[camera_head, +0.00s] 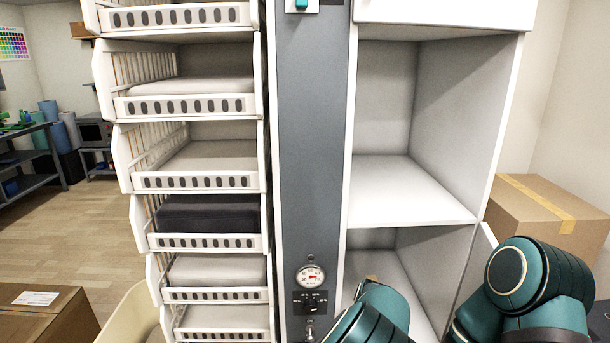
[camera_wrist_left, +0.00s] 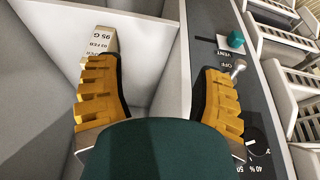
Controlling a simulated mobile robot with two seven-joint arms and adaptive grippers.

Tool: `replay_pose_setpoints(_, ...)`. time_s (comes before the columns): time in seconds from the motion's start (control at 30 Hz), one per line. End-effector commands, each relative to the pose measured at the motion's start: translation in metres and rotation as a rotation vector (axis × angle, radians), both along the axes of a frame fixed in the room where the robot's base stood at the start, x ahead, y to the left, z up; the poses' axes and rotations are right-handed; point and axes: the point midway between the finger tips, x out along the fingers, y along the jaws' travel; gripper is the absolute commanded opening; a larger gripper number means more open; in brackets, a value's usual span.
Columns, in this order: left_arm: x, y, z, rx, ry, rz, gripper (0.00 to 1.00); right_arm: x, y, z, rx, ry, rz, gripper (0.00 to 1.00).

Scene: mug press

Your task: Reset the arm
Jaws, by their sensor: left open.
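My left gripper (camera_wrist_left: 160,100) is open in the left wrist view, with two yellow ribbed fingers spread wide and nothing held between them. The pale front edge of the cabinet's divider runs between the fingers. My teal arm links (camera_head: 372,318) show at the bottom of the head view, in front of the lower cabinet compartment, and more at the lower right (camera_head: 538,285). The left fingers are not visible in the head view. My right gripper is in neither view.
A grey panel (camera_head: 312,150) with a round gauge (camera_head: 311,275) stands between stacked white trays (camera_head: 195,183) and an open two-compartment cabinet (camera_head: 410,190). A labelled block (camera_wrist_left: 98,42) sits beyond one finger. A teal switch (camera_wrist_left: 236,40) is near the other. A cardboard box (camera_head: 550,207) stands right.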

Motion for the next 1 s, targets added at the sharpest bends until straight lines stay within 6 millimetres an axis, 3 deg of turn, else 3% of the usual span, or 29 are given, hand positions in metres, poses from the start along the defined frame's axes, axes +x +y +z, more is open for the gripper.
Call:
replay_pose_setpoints(0.03,-0.001,0.022,-0.012,-0.004,0.024,0.021,0.67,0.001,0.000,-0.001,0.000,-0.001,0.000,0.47)
replay_pose_setpoints(0.13,-0.008,0.063,-0.036,-0.014,0.064,0.049,0.67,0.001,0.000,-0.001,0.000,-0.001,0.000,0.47)
replay_pose_setpoints(0.27,-0.032,0.122,-0.072,-0.040,0.131,0.080,0.67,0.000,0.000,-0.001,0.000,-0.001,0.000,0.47)
replay_pose_setpoints(0.4,-0.079,0.179,-0.104,-0.092,0.199,0.097,0.67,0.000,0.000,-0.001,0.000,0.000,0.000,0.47)
replay_pose_setpoints(0.5,-0.120,0.207,-0.118,-0.140,0.235,0.094,0.67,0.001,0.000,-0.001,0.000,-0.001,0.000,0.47)
replay_pose_setpoints(0.63,-0.173,0.230,-0.120,-0.215,0.257,0.077,0.67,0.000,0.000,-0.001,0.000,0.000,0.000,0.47)
replay_pose_setpoints(0.8,-0.232,0.241,-0.106,-0.309,0.243,0.040,0.67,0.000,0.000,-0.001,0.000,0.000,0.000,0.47)
replay_pose_setpoints(1.0,-0.266,0.243,-0.088,-0.369,0.212,0.009,0.67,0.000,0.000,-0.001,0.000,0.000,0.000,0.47)
